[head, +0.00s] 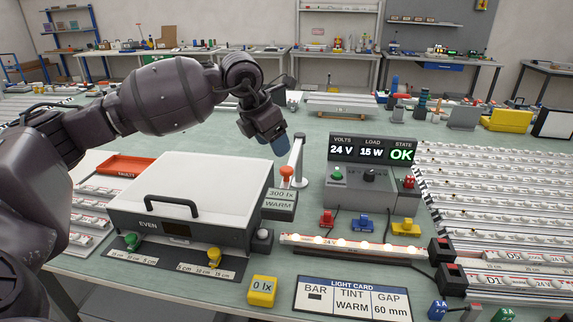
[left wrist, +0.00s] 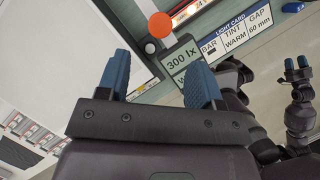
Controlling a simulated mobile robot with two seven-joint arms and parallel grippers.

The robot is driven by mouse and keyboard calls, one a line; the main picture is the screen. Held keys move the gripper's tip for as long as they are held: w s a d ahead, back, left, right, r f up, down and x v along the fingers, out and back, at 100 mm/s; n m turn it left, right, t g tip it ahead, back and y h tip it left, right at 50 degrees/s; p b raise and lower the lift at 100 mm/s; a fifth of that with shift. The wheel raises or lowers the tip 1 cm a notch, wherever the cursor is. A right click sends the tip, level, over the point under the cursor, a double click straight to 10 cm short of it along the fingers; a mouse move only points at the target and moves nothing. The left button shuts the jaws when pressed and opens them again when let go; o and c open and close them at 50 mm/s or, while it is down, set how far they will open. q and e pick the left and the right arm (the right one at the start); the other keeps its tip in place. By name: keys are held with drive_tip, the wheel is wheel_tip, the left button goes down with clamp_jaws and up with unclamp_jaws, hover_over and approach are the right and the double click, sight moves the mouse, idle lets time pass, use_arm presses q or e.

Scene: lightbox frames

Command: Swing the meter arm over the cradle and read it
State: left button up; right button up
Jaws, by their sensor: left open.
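The meter arm shows as a pale upright post (head: 297,160) with an orange knob (head: 286,172) beside it, right of the white-lidded box. The knob also shows in the left wrist view (left wrist: 160,25). A grey readout (head: 280,205) reads 300 lx, WARM. A lit light bar (head: 350,246) lies in front of the supply; I cannot tell its cradle apart clearly. My left gripper (head: 280,143) is open and empty above the knob; in its wrist view the knob lies beyond the fingertips, roughly between them. My right gripper (left wrist: 297,68) is small in the left wrist view.
The white-lidded box (head: 195,190) with a black handle fills the left front. The supply (head: 372,170) shows 24 V, 15 W, OK. A light card (head: 352,298) and a yellow 0 lx block (head: 262,290) lie in front. Several light bars (head: 490,200) cover the right side.

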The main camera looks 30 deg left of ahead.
sight(286, 169)
use_arm(q)
drive_tip(key=x, duration=0.8)
drive_tip(key=shift+f, duration=0.15)
clamp_jaws()
drive_tip(key=shift+w+d, duration=0.1)
